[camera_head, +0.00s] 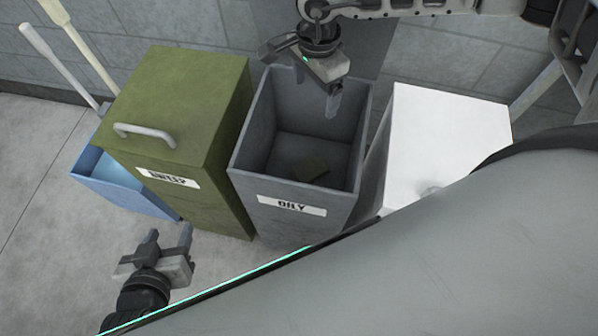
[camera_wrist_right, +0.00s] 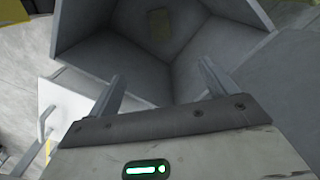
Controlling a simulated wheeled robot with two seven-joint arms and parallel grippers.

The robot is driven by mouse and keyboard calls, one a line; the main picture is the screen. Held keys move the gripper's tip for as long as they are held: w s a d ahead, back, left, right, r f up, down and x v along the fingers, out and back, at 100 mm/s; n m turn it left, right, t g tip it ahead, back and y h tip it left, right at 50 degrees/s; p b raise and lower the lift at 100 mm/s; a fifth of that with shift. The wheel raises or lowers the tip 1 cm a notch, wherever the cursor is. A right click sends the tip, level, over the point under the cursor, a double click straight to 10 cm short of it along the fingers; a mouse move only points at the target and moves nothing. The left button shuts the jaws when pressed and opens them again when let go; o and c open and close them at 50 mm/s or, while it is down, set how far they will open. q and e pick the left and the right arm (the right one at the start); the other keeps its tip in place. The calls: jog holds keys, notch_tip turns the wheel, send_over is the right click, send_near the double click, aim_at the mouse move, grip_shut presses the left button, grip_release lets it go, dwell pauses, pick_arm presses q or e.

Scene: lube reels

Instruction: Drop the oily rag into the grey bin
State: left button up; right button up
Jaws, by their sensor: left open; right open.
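The grey bin (camera_head: 340,197) stands open in the middle of the head view, with a white label reading "OILY" on its front. A small olive-brown rag (camera_head: 308,168) lies on the bin's floor; it also shows in the right wrist view (camera_wrist_right: 158,25). My right gripper (camera_head: 308,80) is over the back of the bin's mouth, open and empty. Its two spread fingers (camera_wrist_right: 158,72) show against the bin interior, apart from the rag. My left gripper (camera_head: 169,234) is open and empty at the lower left, away from the bin.
A green lidded bin (camera_head: 185,90) with a handle and label stands left of the grey bin. A blue container (camera_head: 120,185) and long poles (camera_head: 60,60) are beyond it. A white-topped box (camera_head: 435,140) stands to the right. A block wall is behind. Floor at left is clear.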

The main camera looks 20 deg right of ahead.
notch_tip(320, 180, up, 15)
jog(key=b, duration=0.1)
jog(key=shift+r, duration=0.15)
dwell(0.5)
